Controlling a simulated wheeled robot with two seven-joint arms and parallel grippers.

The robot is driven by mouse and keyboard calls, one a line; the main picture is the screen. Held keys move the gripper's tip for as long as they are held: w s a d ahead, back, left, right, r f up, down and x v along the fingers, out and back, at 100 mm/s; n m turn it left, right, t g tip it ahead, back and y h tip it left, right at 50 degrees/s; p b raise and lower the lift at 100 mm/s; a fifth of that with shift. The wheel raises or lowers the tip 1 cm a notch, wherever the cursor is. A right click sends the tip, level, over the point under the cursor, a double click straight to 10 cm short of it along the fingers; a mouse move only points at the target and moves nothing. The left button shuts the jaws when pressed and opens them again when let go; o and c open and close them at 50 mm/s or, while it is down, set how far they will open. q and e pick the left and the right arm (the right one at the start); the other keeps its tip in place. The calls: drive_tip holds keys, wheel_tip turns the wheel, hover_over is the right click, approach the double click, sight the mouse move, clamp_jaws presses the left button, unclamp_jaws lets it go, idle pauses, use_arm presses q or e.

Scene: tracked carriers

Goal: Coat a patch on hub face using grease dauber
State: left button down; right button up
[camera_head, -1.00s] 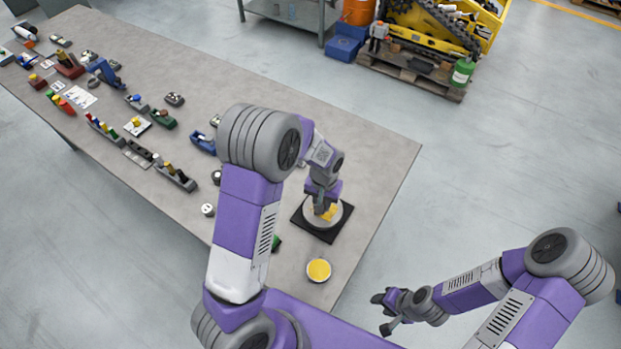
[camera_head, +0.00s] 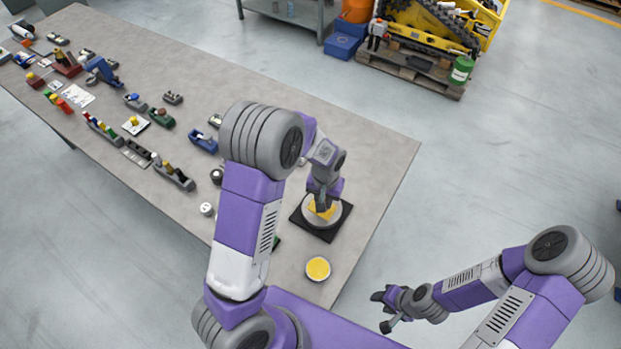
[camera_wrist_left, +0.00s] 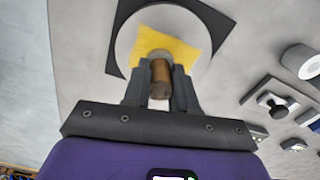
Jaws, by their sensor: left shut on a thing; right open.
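The hub face is a pale grey disc (camera_head: 336,217) on a black square mat (camera_head: 313,229) near the table's right end. A yellow patch covers part of the disc; it also shows in the left wrist view (camera_wrist_left: 190,52). My left gripper (camera_wrist_left: 160,80) is shut on the grease dauber (camera_wrist_left: 161,77), whose brown handle shows between the fingers. It is held over the disc; the dauber's tip is hidden, so contact cannot be told. A round tub of yellow grease (camera_head: 318,268) stands at the table's near edge. My right gripper (camera_head: 381,312) is open and empty, off the table.
The grey table (camera_head: 375,150) carries many small tools and holders toward the left, such as a blue holder (camera_head: 203,142). The table's far right part is clear. A pallet with yellow machinery (camera_head: 425,50) stands on the floor behind.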

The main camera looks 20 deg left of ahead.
use_arm(q)
drive_tip(key=d, duration=0.3)
drive_tip(key=shift+s+d, duration=0.1)
drive_tip(key=shift+s, duration=0.1)
drive_tip(key=shift+d, duration=0.35)
drive_tip(key=a, duration=0.5)
drive_tip(key=w+a, duration=0.1)
drive_tip(key=a, duration=0.2)
drive_tip(key=shift+a+r, duration=0.15)
drive_tip(key=shift+r, duration=0.1)
wheel_tip(320, 180, up, 3)
drive_tip(key=shift+r+p, duration=0.2)
drive_tip(key=shift+p, duration=0.9)
drive_tip(key=shift+r+p, duration=1.6)
drive_tip(key=shift+r, duration=0.55)
use_arm(e)
drive_tip(key=shift+w+a+r, duration=0.1)
drive_tip(key=shift+w+r, duration=0.05)
drive_tip(key=shift+r, duration=0.75)
drive_tip(key=shift+w+a+r, duration=0.1)
drive_tip(key=shift+a+r, duration=0.05)
drive_tip(key=shift+r, duration=0.75)
drive_tip(key=shift+w+a+r, duration=0.1)
drive_tip(key=shift+w+r, duration=0.05)
drive_tip(key=shift+r, duration=0.75)
